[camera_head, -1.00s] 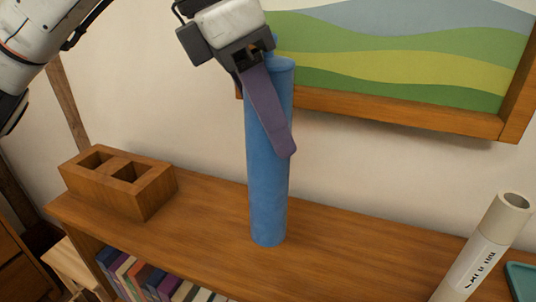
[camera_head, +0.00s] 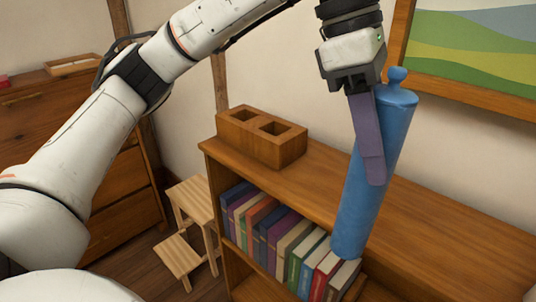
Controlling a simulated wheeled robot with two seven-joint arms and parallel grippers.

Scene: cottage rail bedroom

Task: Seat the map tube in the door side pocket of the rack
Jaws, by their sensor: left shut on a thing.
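The blue map tube (camera_head: 358,215), with a knobbed cap, is held in my left gripper (camera_head: 374,160). One purple finger lies along the near side of the tube, and the other finger is hidden. The tube leans in the picture, its top to the right. Its lower end overlaps the shelf's front edge and the books. I cannot tell its height above the shelf top. The wooden rack (camera_head: 254,150) sits on the shelf top, left of the tube and clear of it. Both its square pockets look empty. My right gripper is out of view.
The low bookshelf (camera_head: 440,235) holds a row of books (camera_head: 268,233); its top is bare right of the rack. A wooden step stool (camera_head: 190,200) stands left of it. A dresser (camera_head: 40,110) is at the far left. A framed picture (camera_head: 475,50) hangs behind.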

